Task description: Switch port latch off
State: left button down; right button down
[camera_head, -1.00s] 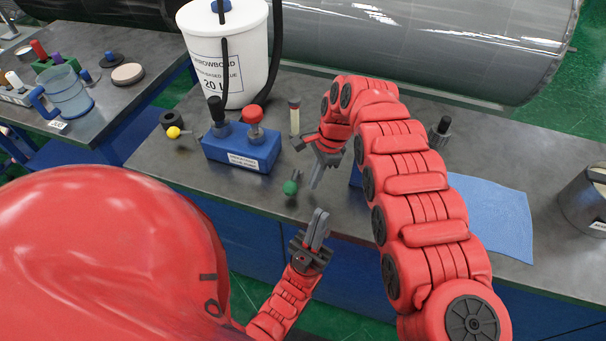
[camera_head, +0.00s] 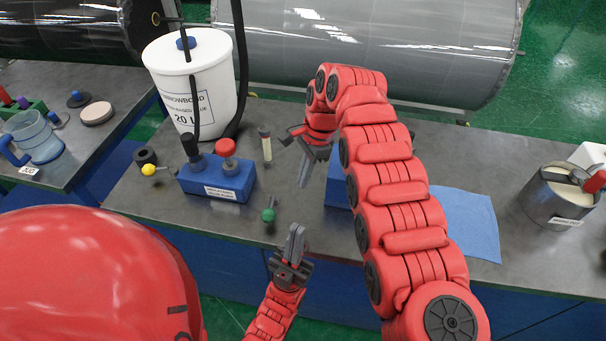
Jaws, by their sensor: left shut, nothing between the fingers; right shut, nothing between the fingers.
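No part is marked as the port latch, and I cannot tell which one it is. A small lever with a green ball knob (camera_head: 268,215) stands near the bench's front edge. A yellow-knobbed fitting (camera_head: 149,169) lies further left, beside a black ring. Between them is a blue block (camera_head: 216,180) with a black knob and a red knob on top. My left gripper (camera_head: 296,232) is shut and empty, pointing up just right of and below the green knob. My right gripper (camera_head: 303,182) is shut and empty, pointing down, above and right of the green knob, apart from it.
A white bucket (camera_head: 193,85) with dark hoses stands behind the blue block. A pale upright stick (camera_head: 265,145) is right of the block. A blue cloth (camera_head: 465,222) and a metal pot (camera_head: 556,205) are at right. A big grey roll (camera_head: 380,50) lies behind the bench.

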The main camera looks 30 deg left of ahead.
aim_at(149, 169)
jog(key=k, duration=1)
